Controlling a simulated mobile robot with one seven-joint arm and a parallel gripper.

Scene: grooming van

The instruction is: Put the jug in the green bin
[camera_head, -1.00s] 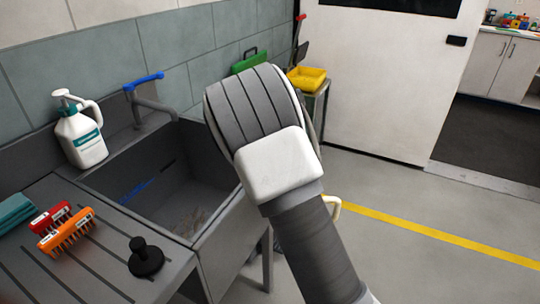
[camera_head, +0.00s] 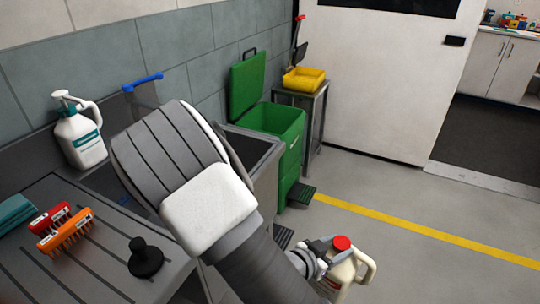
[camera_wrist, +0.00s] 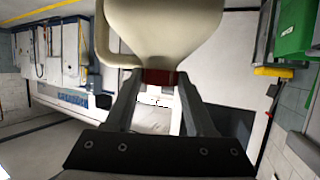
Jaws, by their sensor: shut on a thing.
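The jug (camera_head: 341,272) is cream-white with a red cap and a side handle. It is at the lower middle right of the head view, over the floor. My gripper (camera_wrist: 158,78) is shut on the jug near its red cap, and the jug's body fills the top of the wrist view.
A yellow tray (camera_head: 304,79) sits on a small metal stand beside the bin. The floor to the right is clear.

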